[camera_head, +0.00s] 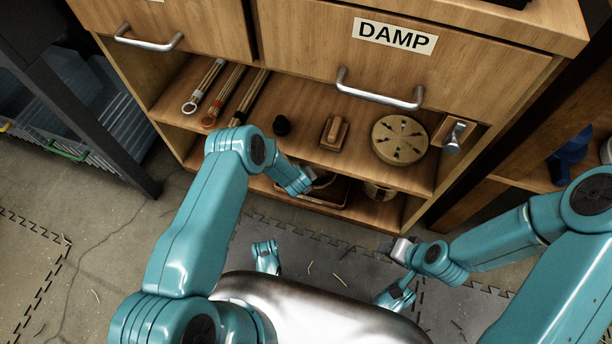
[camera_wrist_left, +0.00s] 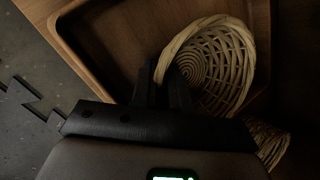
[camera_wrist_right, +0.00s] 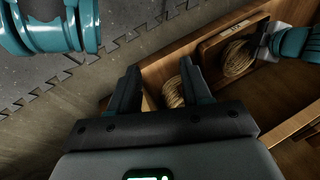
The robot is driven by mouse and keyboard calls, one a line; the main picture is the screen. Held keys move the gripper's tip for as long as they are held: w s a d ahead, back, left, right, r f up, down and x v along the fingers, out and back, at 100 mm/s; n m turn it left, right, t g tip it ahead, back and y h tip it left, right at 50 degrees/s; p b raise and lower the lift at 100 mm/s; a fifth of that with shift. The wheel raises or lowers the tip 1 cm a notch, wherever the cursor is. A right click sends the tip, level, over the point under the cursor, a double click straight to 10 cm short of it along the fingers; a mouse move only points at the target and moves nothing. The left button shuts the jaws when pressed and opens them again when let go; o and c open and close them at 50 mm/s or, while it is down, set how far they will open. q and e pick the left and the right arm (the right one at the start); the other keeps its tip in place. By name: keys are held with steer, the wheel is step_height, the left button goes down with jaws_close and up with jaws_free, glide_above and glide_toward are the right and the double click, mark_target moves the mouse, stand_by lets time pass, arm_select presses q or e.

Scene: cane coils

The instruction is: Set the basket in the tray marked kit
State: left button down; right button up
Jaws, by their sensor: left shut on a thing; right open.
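The basket (camera_wrist_left: 215,62) is a pale woven cane bowl, tilted in the left wrist view. My left gripper (camera_wrist_left: 165,75) is shut on its rim. The basket overlaps the wooden tray (camera_wrist_left: 75,47) on the low shelf; I cannot tell whether it rests on the tray floor. In the head view my left gripper (camera_head: 305,184) hides much of both. My right gripper (camera_head: 398,249) is open and empty, outside the shelf front.
A second woven cane piece (camera_wrist_left: 268,142) stands beside the tray, also seen in the right wrist view (camera_wrist_right: 173,93). The shelf above holds a round slotted disc (camera_head: 400,139), a wooden block (camera_head: 334,132) and several rods. A DAMP drawer (camera_head: 450,70) overhangs.

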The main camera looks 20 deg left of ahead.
steer(key=shift+w+d, duration=0.1)
steer(key=shift+w, duration=0.1)
arm_select(q)
steer(key=c, duration=1.1)
jaws_free()
steer(key=shift+s, duration=0.1)
steer(key=shift+r, duration=0.1)
arm_select(e)
steer(key=shift+s+r, duration=0.1)
steer(key=shift+r, duration=0.05)
arm_select(q)
steer(key=p+v, duration=0.4)
steer(key=v, duration=0.3)
steer(key=shift+s, duration=0.15)
arm_select(e)
steer(key=shift+g, duration=0.6)
steer(key=s+r, duration=0.3)
steer(key=r, duration=0.1)
steer(key=shift+s+a, duration=0.1)
steer(key=shift+a, duration=0.25)
arm_select(q)
steer(key=shift+r, duration=0.15)
